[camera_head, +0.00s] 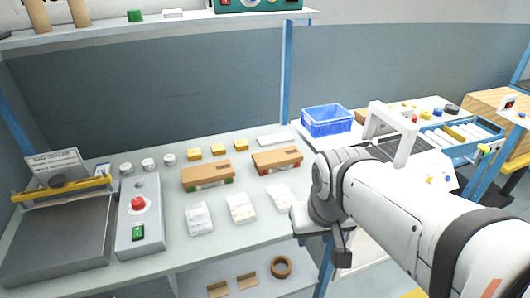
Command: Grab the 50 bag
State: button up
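Three small whitish bags lie in a row on the bench: a left bag (200,218), a middle bag (241,208) and a right bag (281,198). Their printing is too small to read, so I cannot tell which one is the 50 bag. My arm reaches in from the right. My gripper (343,250) shows as a dark part pointing down at the bench's front edge, right of the right bag and apart from it. Its fingers are not clear, and I cannot tell whether it is open. The bags lie clear of it.
Two brown boxes (207,176) (277,160) lie behind the bags. A control box (139,215) with a red button stands left, beside a grey machine (60,240) with a yellow bar. A blue bin (326,120) stands behind my arm. A tape roll (281,267) lies on the lower shelf.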

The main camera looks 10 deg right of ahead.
aim_at(241, 208)
jog(key=u, duration=2.2)
jog(key=k, duration=1)
jog(key=z, duration=1.15)
jog(key=i, duration=1)
jog(key=z, duration=0.05)
